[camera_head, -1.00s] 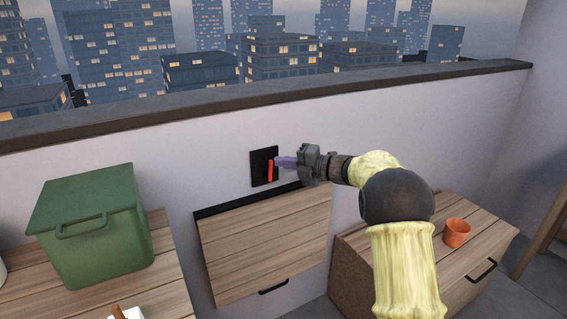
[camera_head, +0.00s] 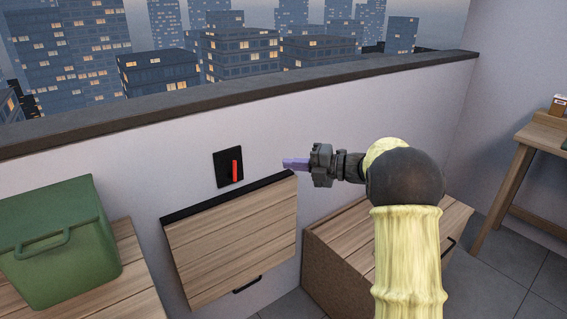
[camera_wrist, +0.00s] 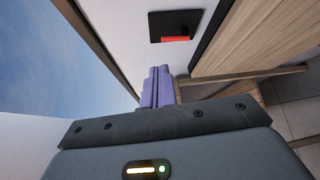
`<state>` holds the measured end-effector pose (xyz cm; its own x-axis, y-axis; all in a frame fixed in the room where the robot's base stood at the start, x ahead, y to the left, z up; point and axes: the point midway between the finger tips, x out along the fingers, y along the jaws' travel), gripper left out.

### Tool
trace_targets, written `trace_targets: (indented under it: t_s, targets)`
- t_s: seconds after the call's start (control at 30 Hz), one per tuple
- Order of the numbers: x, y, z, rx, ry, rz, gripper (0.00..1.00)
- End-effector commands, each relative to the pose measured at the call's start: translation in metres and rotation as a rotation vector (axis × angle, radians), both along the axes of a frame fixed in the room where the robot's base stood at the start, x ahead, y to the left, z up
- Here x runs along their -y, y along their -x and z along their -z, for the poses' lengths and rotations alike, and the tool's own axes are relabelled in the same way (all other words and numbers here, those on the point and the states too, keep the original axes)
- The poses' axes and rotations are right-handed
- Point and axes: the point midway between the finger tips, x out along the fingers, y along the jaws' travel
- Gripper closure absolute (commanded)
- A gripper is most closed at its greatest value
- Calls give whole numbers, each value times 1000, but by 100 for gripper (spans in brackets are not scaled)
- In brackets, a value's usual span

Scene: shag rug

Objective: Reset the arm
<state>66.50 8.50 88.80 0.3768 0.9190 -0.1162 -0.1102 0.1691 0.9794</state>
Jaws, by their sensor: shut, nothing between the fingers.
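My gripper (camera_head: 296,164) has purple fingers and is shut with nothing held. In the head view it points left in front of the white wall, to the right of a black wall plate with a red lever (camera_head: 235,171). A clear gap lies between the fingertips and the lever. In the wrist view the two purple fingers (camera_wrist: 158,86) lie together, and the red lever (camera_wrist: 175,39) shows beyond them on its black plate.
A fold-down wooden panel (camera_head: 232,243) hangs below the lever. A green bin (camera_head: 55,240) stands on a wooden surface at left. A wooden cabinet (camera_head: 335,247) is behind my arm, and a wooden table (camera_head: 510,185) stands at far right.

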Motion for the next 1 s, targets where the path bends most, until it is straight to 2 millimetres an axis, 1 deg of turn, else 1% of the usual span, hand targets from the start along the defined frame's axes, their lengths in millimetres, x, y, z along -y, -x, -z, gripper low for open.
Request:
trace_targets:
  t_s: [0.23,0.37,0.47,0.53,0.67,0.77,0.87,0.97,1.0]
  targets:
    - [-2,0,0,-2,-1,1,100]
    - [-1,-5,-4,-31,-24,68,100]
    - [5,-12,-10,-91,-72,201,100]
    - [13,-18,-13,-161,-122,328,100]
    - [29,-19,-9,-331,-235,583,100]
    - [46,-9,3,-485,-322,777,100]
    - [67,11,23,-651,-411,973,100]
    - [85,42,48,-827,-495,1164,100]
    - [91,58,59,-902,-528,1241,100]
